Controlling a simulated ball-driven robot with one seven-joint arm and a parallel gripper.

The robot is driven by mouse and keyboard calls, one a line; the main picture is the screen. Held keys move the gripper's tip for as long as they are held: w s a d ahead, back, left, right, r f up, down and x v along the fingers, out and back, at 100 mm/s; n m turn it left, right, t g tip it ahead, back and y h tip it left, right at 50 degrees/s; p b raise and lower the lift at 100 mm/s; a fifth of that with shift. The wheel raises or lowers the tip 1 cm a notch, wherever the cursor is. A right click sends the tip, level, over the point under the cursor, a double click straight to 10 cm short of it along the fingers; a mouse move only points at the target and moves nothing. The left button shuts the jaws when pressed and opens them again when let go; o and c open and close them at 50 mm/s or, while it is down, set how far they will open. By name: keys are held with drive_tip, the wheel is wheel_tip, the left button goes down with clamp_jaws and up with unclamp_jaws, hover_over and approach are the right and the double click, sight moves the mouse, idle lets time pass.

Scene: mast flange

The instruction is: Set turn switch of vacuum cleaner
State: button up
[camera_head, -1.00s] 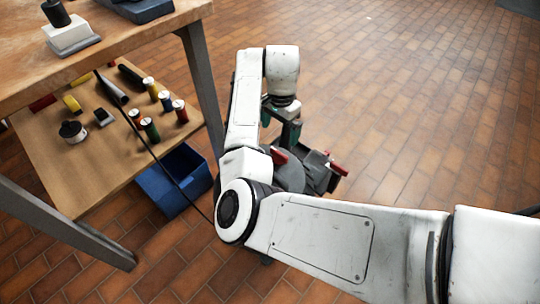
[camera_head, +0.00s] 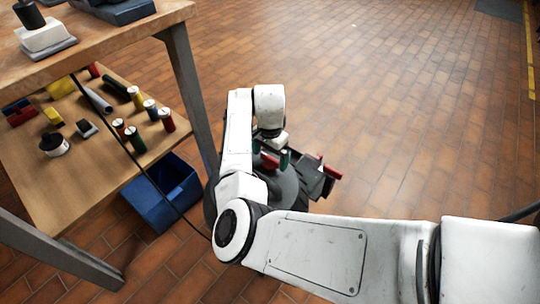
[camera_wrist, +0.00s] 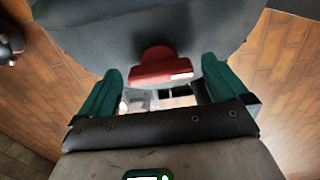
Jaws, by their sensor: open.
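The vacuum cleaner (camera_head: 287,190) is a dark grey rounded body on the floor, partly hidden behind my arm in the head view. Its grey top also fills the upper wrist view (camera_wrist: 110,35). A red part that looks like the turn switch (camera_wrist: 160,68) sticks out from that body. My gripper (camera_wrist: 160,88) is open, with one green finger on each side of the red part and gaps between. In the head view my gripper (camera_head: 271,157) is low over the vacuum, and the red part (camera_head: 268,161) shows between the fingers. Contact cannot be told.
A wooden workbench (camera_head: 110,35) with a lower shelf (camera_head: 80,185) holding several cylinders and small parts stands at left. A blue bin (camera_head: 160,195) is on the floor beside the vacuum. A dark cable crosses in front of the shelf. The tiled floor at right is clear.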

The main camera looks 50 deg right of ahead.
drive_tip(key=shift+c, duration=0.2)
drive_tip(key=c, duration=1)
